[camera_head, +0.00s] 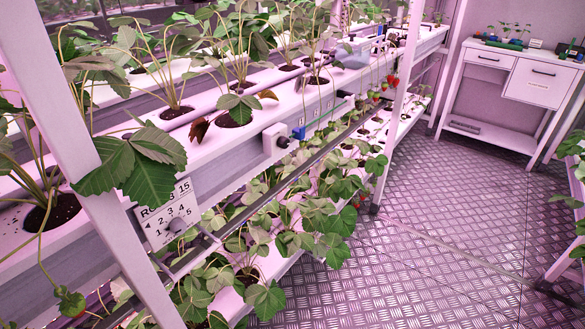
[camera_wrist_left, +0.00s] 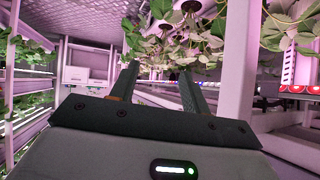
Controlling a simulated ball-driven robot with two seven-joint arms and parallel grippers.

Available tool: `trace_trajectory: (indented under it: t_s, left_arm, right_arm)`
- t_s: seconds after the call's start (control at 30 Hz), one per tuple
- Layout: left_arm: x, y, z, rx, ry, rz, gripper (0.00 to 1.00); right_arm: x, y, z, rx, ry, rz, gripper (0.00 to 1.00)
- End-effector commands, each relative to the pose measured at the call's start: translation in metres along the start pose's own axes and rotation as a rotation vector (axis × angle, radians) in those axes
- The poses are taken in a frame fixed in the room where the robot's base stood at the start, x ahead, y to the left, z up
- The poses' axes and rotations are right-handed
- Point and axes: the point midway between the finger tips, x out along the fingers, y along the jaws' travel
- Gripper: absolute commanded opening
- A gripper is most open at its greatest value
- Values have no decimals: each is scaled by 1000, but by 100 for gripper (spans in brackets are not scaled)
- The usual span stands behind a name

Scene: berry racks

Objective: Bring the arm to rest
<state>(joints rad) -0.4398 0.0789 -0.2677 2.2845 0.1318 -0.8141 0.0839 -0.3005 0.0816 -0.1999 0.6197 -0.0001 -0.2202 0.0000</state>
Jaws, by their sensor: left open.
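My left gripper (camera_wrist_left: 158,68) shows in the left wrist view, with its two dark fingers apart and nothing between them. Leaves of rack plants (camera_wrist_left: 190,42) show beyond and above the fingertips in that picture, and no finger clearly touches them. Neither gripper shows in the head view, and neither arm can be made out there. My right gripper is in no view.
A white rack (camera_head: 240,140) with strawberry plants in round holes fills the left of the head view. Its pale post (camera_head: 85,150) stands close. Red berries (camera_head: 390,81) hang farther along. The metal floor (camera_head: 430,240) is clear up to a white cabinet (camera_head: 490,90).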

Motion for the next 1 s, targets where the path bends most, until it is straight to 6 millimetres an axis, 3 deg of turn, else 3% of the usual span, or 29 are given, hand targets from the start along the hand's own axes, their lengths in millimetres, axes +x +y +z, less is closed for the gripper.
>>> trace_trajectory:
  t_s: [0.1, 0.2, 0.43, 0.77, 0.87, 1.0]
  left_arm:
    - [-23, -34, 38, 175, -211, -92, 47]
    - [-46, -60, 62, 296, -373, -159, 47]
    - [-108, -116, 98, 511, -710, -289, 47]
    - [-51, -73, 189, 421, -741, -126, 47]
    - [-40, -55, 227, 375, -756, -73, 47]
    - [-36, -24, 298, 277, -794, 7, 47]
  right_arm:
    - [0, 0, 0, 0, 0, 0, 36]
    - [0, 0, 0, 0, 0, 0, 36]
    - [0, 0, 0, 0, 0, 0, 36]
    - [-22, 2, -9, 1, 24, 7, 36]
    - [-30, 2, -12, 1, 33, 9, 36]
    - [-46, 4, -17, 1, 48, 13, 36]
